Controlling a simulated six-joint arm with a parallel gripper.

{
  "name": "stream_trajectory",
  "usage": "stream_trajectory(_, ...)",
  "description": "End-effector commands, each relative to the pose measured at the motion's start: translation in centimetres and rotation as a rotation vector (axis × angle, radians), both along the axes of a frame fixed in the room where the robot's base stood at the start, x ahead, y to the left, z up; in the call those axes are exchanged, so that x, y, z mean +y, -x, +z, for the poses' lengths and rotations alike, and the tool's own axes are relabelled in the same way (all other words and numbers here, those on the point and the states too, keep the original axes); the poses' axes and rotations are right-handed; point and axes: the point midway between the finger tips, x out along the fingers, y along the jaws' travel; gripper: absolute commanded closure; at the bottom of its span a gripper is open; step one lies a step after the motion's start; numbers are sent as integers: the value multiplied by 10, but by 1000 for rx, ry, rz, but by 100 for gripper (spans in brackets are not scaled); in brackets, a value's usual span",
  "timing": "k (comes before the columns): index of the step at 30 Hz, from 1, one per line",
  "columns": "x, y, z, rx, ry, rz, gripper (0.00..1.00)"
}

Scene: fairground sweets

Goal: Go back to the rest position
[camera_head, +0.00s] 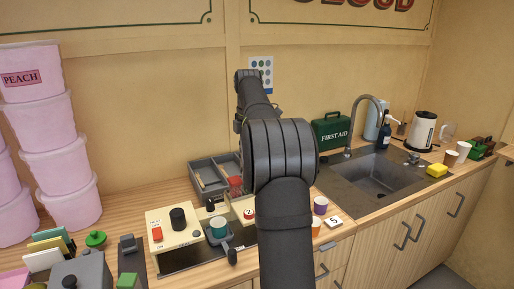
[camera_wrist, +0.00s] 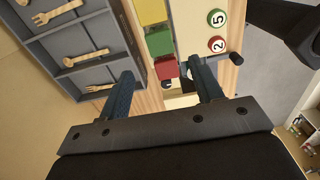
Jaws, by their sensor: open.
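My gripper (camera_wrist: 161,72) shows in the wrist view with its two dark fingers spread apart and open. Nothing is clamped between them. A red block (camera_wrist: 166,68) lies in line with the gap between the fingertips, below a green block (camera_wrist: 160,42) and a yellow one (camera_wrist: 150,12); how far the fingertips are from it I cannot tell. In the head view my arm rises in the middle of the picture over the counter, and it hides my gripper.
A grey tray (camera_wrist: 75,37) with wooden cutlery is beside the blocks. A cream machine (camera_head: 175,240), purple cup (camera_head: 320,205) and number card (camera_head: 334,221) stand near my arm. Pink tubs (camera_head: 55,165) stack at left; a sink (camera_head: 378,178) and first aid box (camera_head: 332,132) are right.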

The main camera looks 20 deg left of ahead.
Motion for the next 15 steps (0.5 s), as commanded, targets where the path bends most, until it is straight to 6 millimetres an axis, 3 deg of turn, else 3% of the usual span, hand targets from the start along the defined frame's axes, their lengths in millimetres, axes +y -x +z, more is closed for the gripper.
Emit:
stream_trajectory(5,0,0,-13,2,1,0,40)
stream_trajectory(15,0,1,-78,4,1,1,40)
